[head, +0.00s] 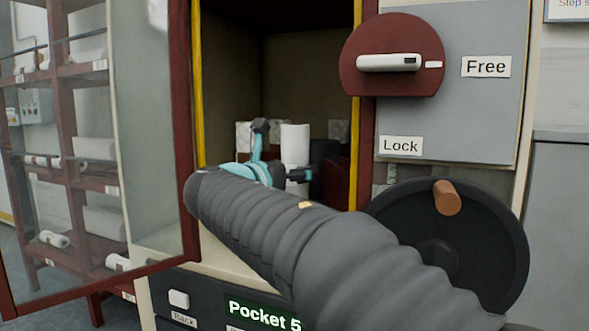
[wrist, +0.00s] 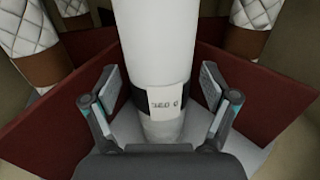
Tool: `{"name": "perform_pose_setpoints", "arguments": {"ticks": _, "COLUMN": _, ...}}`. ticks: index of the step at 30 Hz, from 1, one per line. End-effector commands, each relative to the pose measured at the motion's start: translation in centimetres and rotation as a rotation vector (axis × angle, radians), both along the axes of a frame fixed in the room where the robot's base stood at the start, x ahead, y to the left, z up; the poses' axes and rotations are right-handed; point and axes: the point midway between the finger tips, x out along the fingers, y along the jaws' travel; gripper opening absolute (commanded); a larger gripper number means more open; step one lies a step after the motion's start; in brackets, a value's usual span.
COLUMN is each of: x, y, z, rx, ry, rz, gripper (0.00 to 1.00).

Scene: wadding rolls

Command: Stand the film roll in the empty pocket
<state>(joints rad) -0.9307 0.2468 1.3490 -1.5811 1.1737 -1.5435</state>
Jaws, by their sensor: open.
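The film roll, a plain white roll (head: 295,142), stands upright inside the open cabinet. In the wrist view the white roll (wrist: 158,45) has a dark band low down with a small white label (wrist: 169,103). It stands on a grey floor between two dark red dividers (wrist: 275,85). My gripper (wrist: 157,100) is open, with one finger on each side of the roll's lower part and a visible gap at both sides. In the head view my gripper (head: 280,157) is inside the cabinet at the roll, partly hidden by my arm.
Quilted white rolls with brown bands (wrist: 25,28) stand in neighbouring pockets. The glass door (head: 150,130) is open at the left. At the right are a lever (head: 390,62) beside the "Free" label and a black handwheel (head: 490,240). A display (head: 265,315) reads "Pocket 5".

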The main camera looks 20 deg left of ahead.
Motion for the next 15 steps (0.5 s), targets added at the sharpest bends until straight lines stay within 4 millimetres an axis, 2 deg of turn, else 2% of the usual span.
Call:
{"name": "perform_pose_setpoints", "arguments": {"ticks": 9, "x": -5.9, "y": 1.5, "z": 0.1, "rx": 0.0, "ry": 0.0, "rz": 0.005, "gripper": 0.85}}
{"name": "perform_pose_setpoints", "arguments": {"ticks": 15, "x": -9.1, "y": 2.3, "z": 0.1, "rx": 0.001, "ry": 0.0, "rz": 0.004, "gripper": 0.85}}
